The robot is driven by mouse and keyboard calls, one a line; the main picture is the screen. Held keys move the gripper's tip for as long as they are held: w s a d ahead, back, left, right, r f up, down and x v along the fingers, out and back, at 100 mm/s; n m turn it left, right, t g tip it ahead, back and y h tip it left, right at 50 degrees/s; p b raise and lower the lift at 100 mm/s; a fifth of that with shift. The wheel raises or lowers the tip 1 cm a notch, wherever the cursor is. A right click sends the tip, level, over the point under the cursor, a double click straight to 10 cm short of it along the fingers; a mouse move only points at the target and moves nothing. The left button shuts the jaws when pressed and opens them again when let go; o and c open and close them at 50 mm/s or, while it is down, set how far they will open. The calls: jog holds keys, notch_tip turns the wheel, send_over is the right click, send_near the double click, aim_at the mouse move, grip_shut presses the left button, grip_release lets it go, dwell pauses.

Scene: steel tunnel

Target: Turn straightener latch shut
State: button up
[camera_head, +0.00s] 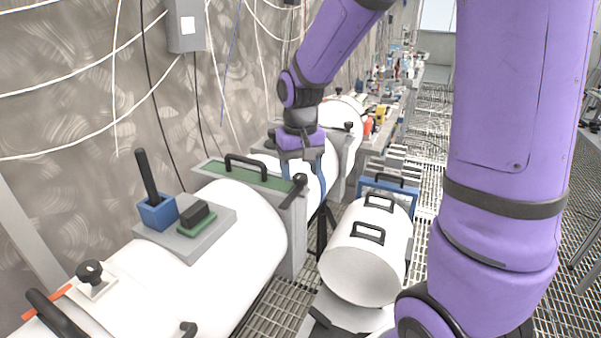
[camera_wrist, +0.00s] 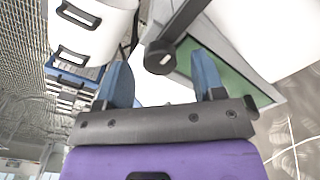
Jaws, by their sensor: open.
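A black latch lever with a round knob (camera_head: 299,180) sits at the right end of a grey frame with a green top (camera_head: 248,177), which stands across the white tunnel between its cylinders. I take this lever as the straightener latch. In the head view it slants. My gripper (camera_head: 303,176) is open, its blue fingers pointing down close behind the knob. In the wrist view, the knob (camera_wrist: 160,58) shows between the two open fingers of my gripper (camera_wrist: 160,68), with its bar running up and right. I cannot tell whether either finger touches it.
A black handle (camera_head: 246,161) stands on the green top. A white cylinder with two black handles (camera_head: 368,236) stands to the right. A blue holder with a black upright handle (camera_head: 156,211) and a green-based block (camera_head: 197,219) sit on a grey plate at left.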

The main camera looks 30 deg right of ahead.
jog(key=shift+f, duration=0.6)
grip_shut()
